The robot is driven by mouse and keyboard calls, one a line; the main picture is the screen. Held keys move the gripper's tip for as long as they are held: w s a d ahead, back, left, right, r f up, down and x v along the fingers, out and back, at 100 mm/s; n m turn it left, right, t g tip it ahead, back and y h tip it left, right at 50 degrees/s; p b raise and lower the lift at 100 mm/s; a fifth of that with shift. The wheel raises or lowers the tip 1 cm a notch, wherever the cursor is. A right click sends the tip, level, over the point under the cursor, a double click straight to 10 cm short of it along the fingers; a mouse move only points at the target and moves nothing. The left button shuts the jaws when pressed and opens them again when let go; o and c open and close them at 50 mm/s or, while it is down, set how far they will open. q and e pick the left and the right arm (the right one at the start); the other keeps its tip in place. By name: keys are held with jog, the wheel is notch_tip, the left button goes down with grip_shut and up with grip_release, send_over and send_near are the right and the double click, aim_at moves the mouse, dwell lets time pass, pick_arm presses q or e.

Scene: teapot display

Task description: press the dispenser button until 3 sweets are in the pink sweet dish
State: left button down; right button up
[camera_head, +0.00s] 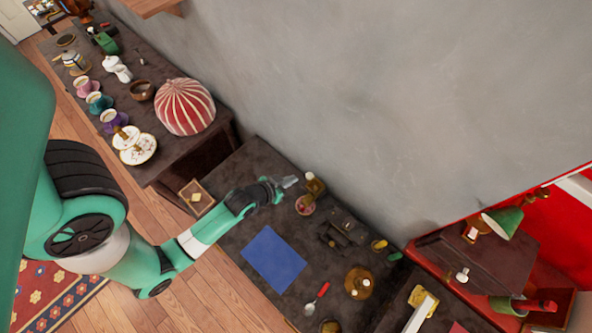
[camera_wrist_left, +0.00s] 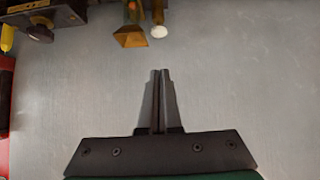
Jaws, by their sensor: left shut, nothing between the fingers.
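The dispenser (camera_head: 315,185) is a small brass-coloured device by the wall on the dark counter. The pink sweet dish (camera_head: 305,205) sits in front of it; the head view is too small to count any sweets in it. My left gripper (camera_head: 291,182) is shut and empty, just left of the dispenser and apart from it. In the left wrist view, its closed fingertips (camera_wrist_left: 160,72) point toward the dispenser's brass chute (camera_wrist_left: 131,38) and a round white knob (camera_wrist_left: 159,32), perhaps the button, with a gap between. The dish does not show there. My right gripper is not in view.
A blue mat (camera_head: 273,259) lies on the counter. A dark metal device (camera_head: 343,231), a round wooden stand (camera_head: 358,283) and a red-handled tool (camera_head: 317,298) stand or lie right of it. A striped red tea cosy (camera_head: 185,107) is on the far table. The wall is close behind the dispenser.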

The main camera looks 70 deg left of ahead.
pick_arm(q)
jog(key=shift+d+r, duration=0.35)
jog(key=shift+r, duration=0.1)
jog(key=b, duration=0.3)
send_over(310, 176)
jog(key=s+d, duration=0.2)
jog(key=s, duration=0.1)
notch_tip(310, 176, down, 6)
jog(key=f, duration=0.1)
jog(key=f+b, duration=0.1)
jog(key=w+a+f, duration=0.1)
jog(key=f, duration=0.1)
jog(key=shift+f+b, duration=0.1)
jog(key=shift+b, duration=0.2)
